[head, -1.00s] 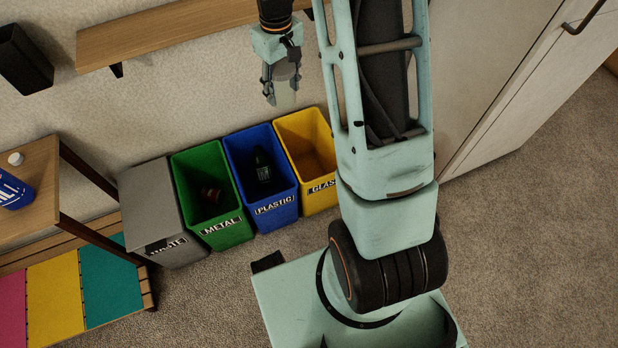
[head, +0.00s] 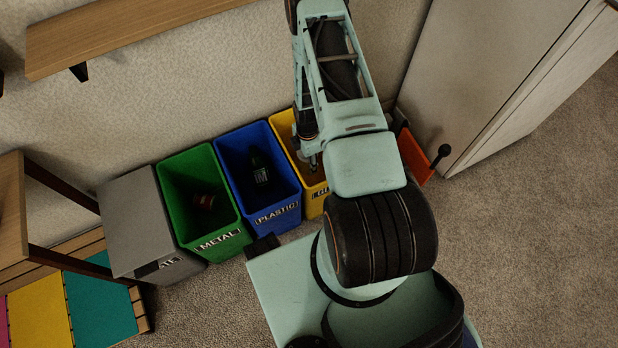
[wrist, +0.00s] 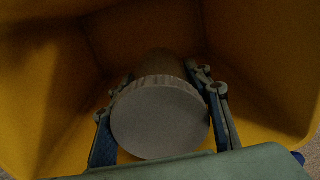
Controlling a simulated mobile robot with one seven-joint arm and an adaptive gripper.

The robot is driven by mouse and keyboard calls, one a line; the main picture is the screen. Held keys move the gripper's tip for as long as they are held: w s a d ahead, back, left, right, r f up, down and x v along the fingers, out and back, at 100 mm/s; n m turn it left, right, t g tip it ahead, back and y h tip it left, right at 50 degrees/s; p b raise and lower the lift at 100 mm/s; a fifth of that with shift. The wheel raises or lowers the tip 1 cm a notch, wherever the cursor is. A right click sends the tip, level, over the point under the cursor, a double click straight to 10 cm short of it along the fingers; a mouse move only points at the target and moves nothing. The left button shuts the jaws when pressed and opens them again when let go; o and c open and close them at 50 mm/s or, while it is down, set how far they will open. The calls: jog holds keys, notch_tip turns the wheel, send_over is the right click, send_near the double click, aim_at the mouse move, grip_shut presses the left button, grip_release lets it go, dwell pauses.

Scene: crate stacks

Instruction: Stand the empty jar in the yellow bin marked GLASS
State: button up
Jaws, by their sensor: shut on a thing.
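The yellow bin (head: 312,206) stands at the right end of the bin row, partly covered by my arm; only the start of its GLASS label shows. My gripper (head: 312,160) reaches down at this bin, mostly hidden by my arm in the head view. In the wrist view, yellow bin walls (wrist: 255,60) surround my gripper (wrist: 160,82). Its two fingers are shut on the jar (wrist: 160,122), whose pale round lid faces the camera. I cannot tell whether the jar's bottom touches the bin floor.
The blue PLASTIC bin (head: 273,217) holds a dark bottle (head: 260,172). The green METAL bin (head: 222,243) holds a brownish can (head: 204,202). A grey bin (head: 135,225) is left of them. An orange container (head: 414,158) and a tall cabinet (head: 490,70) stand right of my arm.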

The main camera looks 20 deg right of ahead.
notch_tip(320, 180, down, 18)
jog(key=b, duration=0.6)
jog(key=shift+f, duration=0.15)
jog(key=shift+f, duration=0.1)
jog(key=o, duration=1.3)
notch_tip(320, 180, up, 12)
jog(key=p, duration=0.4)
jog(key=shift+r, duration=0.2)
